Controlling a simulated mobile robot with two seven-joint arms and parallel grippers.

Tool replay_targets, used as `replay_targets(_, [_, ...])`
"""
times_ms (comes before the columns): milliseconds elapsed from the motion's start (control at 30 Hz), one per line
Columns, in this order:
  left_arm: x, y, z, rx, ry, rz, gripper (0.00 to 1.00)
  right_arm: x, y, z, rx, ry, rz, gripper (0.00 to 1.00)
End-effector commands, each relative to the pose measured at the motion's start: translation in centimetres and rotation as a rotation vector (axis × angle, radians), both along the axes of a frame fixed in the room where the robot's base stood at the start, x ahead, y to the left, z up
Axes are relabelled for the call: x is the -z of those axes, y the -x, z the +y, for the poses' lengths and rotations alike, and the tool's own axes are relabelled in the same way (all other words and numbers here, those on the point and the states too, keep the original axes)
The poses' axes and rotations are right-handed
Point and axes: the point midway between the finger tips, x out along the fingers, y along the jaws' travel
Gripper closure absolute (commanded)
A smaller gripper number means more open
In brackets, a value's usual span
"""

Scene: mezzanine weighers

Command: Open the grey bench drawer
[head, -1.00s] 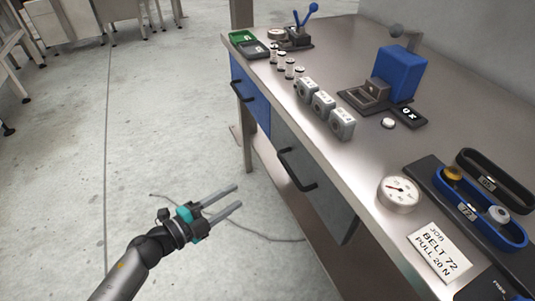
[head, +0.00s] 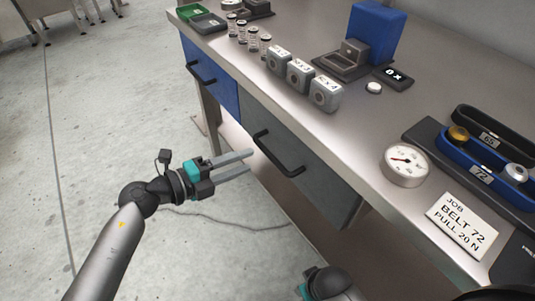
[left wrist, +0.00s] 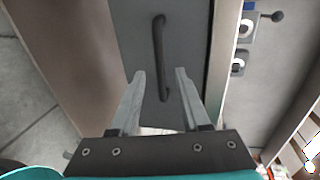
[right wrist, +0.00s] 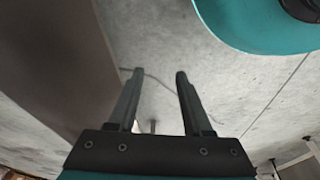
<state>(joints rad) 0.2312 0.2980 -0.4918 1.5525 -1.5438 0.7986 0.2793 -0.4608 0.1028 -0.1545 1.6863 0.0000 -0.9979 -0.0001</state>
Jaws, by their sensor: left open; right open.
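The grey bench drawer (head: 318,182) is shut under the bench top, to the right of the blue drawer. Its black bar handle (head: 278,153) runs along its front. In the left wrist view the handle (left wrist: 160,55) stands ahead of the fingertips, with its lower end between them in the picture. My left gripper (head: 249,163) is open and empty, just left of the handle and apart from it. My right gripper (right wrist: 155,75) is open and empty, over bare floor in the right wrist view; only part of the right arm shows at the bottom of the head view.
The blue drawer (head: 209,75) with its own handle is shut to the left. On the bench top (head: 345,143) stand grey blocks (head: 299,74), a round dial (head: 404,165), a job card (head: 461,222) and a blue tray (head: 459,158).

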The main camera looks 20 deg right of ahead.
Motion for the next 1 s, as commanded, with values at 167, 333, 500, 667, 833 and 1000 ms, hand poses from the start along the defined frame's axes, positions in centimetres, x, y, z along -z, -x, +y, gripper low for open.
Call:
replay_targets(167, [0.7,-1.0,-2.8,-0.001,0.004,-0.001,0.53,-1.5,-1.3,0.2,0.002,-0.005,-0.033,0.5])
replay_targets(333, [1.2,-1.8,-4.9,0.0,0.003,0.0,0.53,-3.2,-2.1,0.3,0.002,-0.008,-0.058,0.5])
replay_targets(500, [1.4,-2.3,-6.1,-0.001,0.002,0.001,0.53,-4.5,-2.6,0.4,0.003,-0.011,-0.075,0.5])
replay_targets(667, [1.6,-2.5,-6.8,-0.002,0.002,0.002,0.53,-5.1,-2.9,0.4,0.004,-0.012,-0.084,0.5])
replay_targets(833, [1.5,-2.5,-6.9,-0.001,0.002,0.001,0.53,-5.3,-2.9,0.4,0.004,-0.012,-0.085,0.5])
replay_targets(1000, [1.5,-2.5,-6.9,-0.001,0.002,0.001,0.55,-5.3,-2.9,0.4,0.004,-0.013,-0.084,0.5])
